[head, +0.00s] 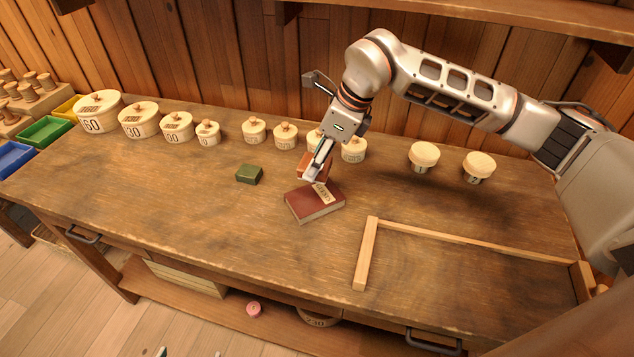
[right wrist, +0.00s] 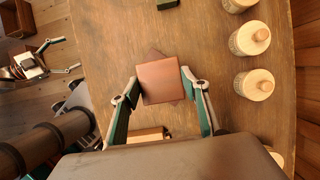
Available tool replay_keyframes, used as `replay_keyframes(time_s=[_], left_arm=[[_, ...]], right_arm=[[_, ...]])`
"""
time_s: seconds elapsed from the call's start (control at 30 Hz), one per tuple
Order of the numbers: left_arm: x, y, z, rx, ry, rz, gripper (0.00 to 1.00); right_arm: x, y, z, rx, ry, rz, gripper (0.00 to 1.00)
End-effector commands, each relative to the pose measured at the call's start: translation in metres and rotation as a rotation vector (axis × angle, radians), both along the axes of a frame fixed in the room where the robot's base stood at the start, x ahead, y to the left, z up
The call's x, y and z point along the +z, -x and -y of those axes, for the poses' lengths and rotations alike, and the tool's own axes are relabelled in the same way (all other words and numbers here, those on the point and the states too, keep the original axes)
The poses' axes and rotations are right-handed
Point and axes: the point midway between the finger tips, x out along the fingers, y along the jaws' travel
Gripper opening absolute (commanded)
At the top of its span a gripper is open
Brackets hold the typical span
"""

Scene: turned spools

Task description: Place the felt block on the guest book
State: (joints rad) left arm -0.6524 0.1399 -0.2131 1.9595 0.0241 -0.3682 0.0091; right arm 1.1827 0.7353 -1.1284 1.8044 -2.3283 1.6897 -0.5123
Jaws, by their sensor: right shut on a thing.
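A rust-brown felt block (right wrist: 160,82) is between the fingers of my right gripper (right wrist: 160,92), which is shut on it. In the head view the felt block (head: 304,164) is partly hidden by the gripper (head: 314,172). The dark red guest book (head: 313,206), with a pale label, lies flat on the bench. In the right wrist view the block hides most of the book, with only darker corners showing around it. The block looks above the book; contact cannot be told. My left gripper (right wrist: 60,57) is open, away from the bench.
A dark green block (head: 249,174) lies left of the book. Lidded round canisters (head: 139,119) line the back of the bench. A wooden frame (head: 366,255) sits right of the book. Coloured bins (head: 45,131) stand at far left. The front left bench top is clear.

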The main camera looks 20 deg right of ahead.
Motion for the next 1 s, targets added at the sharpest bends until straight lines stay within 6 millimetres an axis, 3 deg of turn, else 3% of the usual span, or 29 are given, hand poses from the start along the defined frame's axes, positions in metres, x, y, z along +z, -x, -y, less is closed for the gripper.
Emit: replay_keyframes(time_s=[0.13, 0.43, 0.6, 1.0], left_arm=[[0.007, -0.002, 0.0, 0.0, 0.002, 0.007, 0.79], [0.008, -0.004, -0.001, 0.002, -0.001, 0.008, 0.79], [0.006, -0.002, -0.003, 0.005, -0.005, -0.001, 0.79], [0.002, -0.001, -0.005, 0.01, -0.006, -0.004, 0.79]], right_arm=[[-0.028, 0.001, 0.0, -0.001, -0.001, -0.003, 0.23], [-0.05, 0.0, 0.0, -0.001, 0.0, -0.002, 0.23], [-0.074, 0.001, 0.0, -0.002, -0.001, -0.004, 0.23], [-0.083, 0.0, 0.0, 0.0, -0.001, 0.001, 0.23]])
